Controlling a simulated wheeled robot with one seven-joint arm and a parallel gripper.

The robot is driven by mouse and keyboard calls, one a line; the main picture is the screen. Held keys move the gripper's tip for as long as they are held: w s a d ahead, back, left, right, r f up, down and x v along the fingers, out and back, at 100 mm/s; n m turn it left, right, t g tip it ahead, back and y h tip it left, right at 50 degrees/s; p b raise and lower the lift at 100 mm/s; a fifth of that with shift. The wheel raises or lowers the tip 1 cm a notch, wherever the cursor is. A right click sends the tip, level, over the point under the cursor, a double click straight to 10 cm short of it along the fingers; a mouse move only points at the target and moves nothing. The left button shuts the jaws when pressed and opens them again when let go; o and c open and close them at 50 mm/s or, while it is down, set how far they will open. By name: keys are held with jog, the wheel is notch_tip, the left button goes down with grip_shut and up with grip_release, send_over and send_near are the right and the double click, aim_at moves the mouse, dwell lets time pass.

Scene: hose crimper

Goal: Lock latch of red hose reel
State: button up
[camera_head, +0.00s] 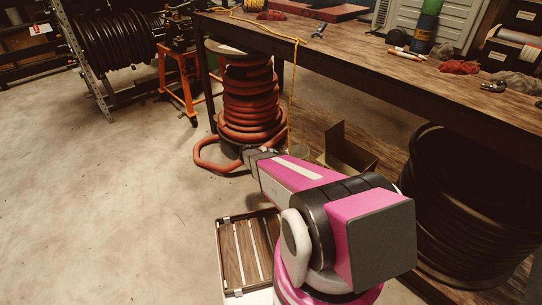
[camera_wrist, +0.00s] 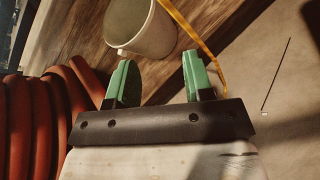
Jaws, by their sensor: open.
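The red hose reel (camera_head: 250,95) stands upright on the floor under the left end of the workbench, with a pale round top and a loose loop of hose at its foot. Its red coils (camera_wrist: 40,125) fill the left side of the wrist view. I cannot make out a latch in either view. My gripper (camera_wrist: 160,62) is open, its two green fingers apart with nothing between them. It is beside the coils, apart from them in the picture. In the head view my arm reaches toward the reel's lower right side; the fingers are not clear there.
A pale cup-like container (camera_wrist: 140,25) lies beyond my fingertips. A yellow cord (camera_head: 292,95) hangs from the workbench (camera_head: 400,60), right of the reel. An open cardboard box (camera_head: 345,150) and black hose coils (camera_head: 455,190) are below the bench.

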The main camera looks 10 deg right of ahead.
jog(key=w+a+f+n+t+h, duration=0.3)
jog(key=w+a+f+n+t, duration=0.5)
jog(key=w+f+n, duration=0.45)
jog(key=shift+g, duration=0.5)
jog(key=x, duration=0.7)
jog(key=r+x, duration=0.1)
jog(key=x, duration=0.2)
jog(key=shift+w+d, duration=0.1)
jog(key=shift+w, duration=0.1)
grip_shut()
